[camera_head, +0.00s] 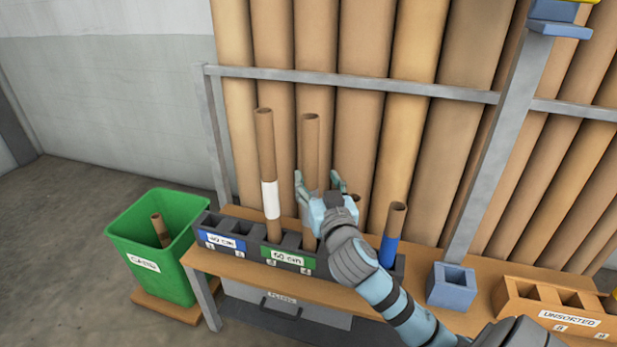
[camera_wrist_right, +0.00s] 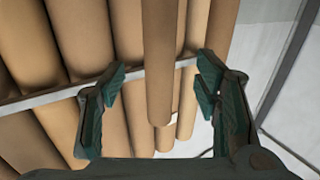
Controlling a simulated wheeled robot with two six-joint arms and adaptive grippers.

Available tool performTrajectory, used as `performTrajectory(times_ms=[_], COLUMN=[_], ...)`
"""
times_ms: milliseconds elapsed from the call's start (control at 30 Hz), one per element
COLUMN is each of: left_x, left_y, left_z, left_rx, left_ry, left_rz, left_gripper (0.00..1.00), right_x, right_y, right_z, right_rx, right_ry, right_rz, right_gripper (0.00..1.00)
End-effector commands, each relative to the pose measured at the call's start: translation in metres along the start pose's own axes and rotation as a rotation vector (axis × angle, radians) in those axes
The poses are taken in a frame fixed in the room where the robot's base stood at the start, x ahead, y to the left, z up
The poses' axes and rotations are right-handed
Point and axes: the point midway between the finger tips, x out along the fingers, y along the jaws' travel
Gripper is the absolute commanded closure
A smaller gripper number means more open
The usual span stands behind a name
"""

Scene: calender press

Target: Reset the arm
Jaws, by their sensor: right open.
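My right gripper (camera_head: 322,184) is open, its two fingers pointing up and away near the middle of the head view. A brown cardboard tube (camera_head: 310,140) stands upright in the dark rack's green-labelled 60 cm section, directly at the gripper. In the right wrist view a tube (camera_wrist_right: 160,60) shows between the open fingers (camera_wrist_right: 163,90), with gaps on both sides, so I see no grasp. My left gripper is in neither view.
A white-banded tube (camera_head: 266,150) and a blue-banded tube (camera_head: 393,230) stand in the rack (camera_head: 292,243) on the wooden bench (camera_head: 250,273). A green bin (camera_head: 165,275) with a tube stub stands left. A blue holder (camera_head: 452,290) and an unsorted crate (camera_head: 560,310) sit right. Large tubes line the back.

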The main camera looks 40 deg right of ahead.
Motion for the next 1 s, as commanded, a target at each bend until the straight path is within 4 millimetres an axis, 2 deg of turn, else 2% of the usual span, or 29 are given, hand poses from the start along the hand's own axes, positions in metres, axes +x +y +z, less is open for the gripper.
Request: performTrajectory(times_ms=[233,333,367,433,467,533,567,600,667,700,733,767,800,900,1000], left_x=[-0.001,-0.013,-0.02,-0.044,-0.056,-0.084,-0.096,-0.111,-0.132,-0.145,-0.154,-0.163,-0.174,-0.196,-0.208], left_y=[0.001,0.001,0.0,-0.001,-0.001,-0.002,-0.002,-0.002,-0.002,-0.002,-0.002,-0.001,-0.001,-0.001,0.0], left_z=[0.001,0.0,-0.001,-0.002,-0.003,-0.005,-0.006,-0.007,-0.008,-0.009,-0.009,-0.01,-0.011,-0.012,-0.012], left_rx=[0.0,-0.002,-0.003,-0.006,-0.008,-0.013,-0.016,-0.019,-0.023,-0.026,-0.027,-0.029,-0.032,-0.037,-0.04], left_ry=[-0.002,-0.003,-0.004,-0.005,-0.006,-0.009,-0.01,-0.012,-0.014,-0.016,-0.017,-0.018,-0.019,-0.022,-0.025], left_rz=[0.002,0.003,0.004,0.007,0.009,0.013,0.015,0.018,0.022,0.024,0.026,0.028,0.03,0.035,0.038], left_gripper=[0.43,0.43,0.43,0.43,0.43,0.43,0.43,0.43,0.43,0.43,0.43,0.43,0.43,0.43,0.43], right_x=[0.001,0.006,0.009,0.013,0.01,-0.009,-0.025,-0.05,-0.098,-0.135,-0.165,-0.195,-0.237,-0.332,-0.398], right_y=[0.0,0.001,0.002,0.005,0.007,0.014,0.018,0.023,0.032,0.038,0.042,0.046,0.052,0.063,0.07], right_z=[0.001,0.017,0.029,0.072,0.097,0.162,0.19,0.227,0.276,0.304,0.322,0.337,0.353,0.376,0.383], right_rx=[-0.002,-0.032,-0.052,-0.115,-0.147,-0.217,-0.244,-0.275,-0.314,-0.332,-0.343,-0.353,-0.364,-0.382,-0.392], right_ry=[-0.003,-0.061,-0.101,-0.233,-0.304,-0.483,-0.561,-0.664,-0.808,-0.898,-0.964,-1.025,-1.104,-1.262,-1.365], right_rz=[0.0,0.0,-0.002,-0.013,-0.022,-0.056,-0.074,-0.099,-0.138,-0.163,-0.182,-0.2,-0.223,-0.271,-0.302], right_gripper=[0.43,0.43,0.43,0.43,0.43,0.43,0.43,0.43,0.43,0.43,0.43,0.43,0.43,0.43,0.43])
